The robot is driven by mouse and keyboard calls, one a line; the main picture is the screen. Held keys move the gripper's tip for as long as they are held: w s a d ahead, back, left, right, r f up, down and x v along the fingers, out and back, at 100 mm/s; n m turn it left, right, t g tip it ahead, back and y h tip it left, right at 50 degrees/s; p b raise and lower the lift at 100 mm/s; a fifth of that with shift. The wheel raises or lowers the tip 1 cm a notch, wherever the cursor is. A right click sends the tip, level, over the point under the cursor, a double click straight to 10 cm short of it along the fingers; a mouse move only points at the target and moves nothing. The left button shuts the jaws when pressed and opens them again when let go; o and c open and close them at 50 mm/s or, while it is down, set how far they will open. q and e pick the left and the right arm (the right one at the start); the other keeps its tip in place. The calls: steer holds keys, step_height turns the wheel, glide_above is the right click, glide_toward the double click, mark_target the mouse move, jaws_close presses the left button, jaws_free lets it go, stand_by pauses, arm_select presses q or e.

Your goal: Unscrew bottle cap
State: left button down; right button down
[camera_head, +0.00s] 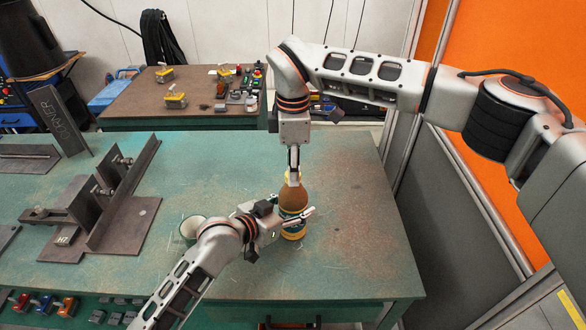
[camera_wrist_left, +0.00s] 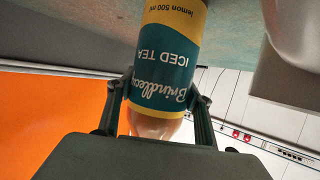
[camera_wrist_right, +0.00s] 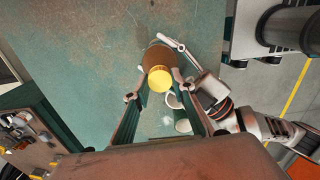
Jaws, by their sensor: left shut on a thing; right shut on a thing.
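The iced tea bottle (camera_head: 292,196) stands upright near the table's right side, with brown tea in its upper part and a teal and yellow label. The label also shows upside down in the left wrist view (camera_wrist_left: 168,62). My left gripper (camera_head: 291,219) comes in from the left and is shut around the bottle's body; its fingers (camera_wrist_left: 160,98) lie on both sides. My right gripper (camera_head: 293,179) points straight down over the bottle and is shut on the yellow cap (camera_wrist_right: 159,79). In the head view its fingers mostly hide the cap. The cap sits on the bottle's top.
A pale mug (camera_head: 188,229) stands left of the bottle, close to my left wrist. A steel fixture (camera_head: 122,225) lies further left on the green table (camera_head: 345,265). Table is clear right of the bottle. A second bench (camera_head: 135,103) with clamps stands behind.

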steer(key=n, duration=0.9)
steer(key=shift+n, duration=0.3)
steer(key=n, duration=0.3)
steer(key=shift+n, duration=0.3)
steer(key=n, duration=1)
steer(key=shift+r+n, duration=0.1)
steer(key=shift+n, duration=0.3)
steer(key=n, duration=0.3)
steer(key=shift+n, duration=0.3)
steer(key=n, duration=1)
steer(key=shift+n, duration=0.4)
steer(key=n, duration=1)
steer(key=shift+r, duration=0.25)
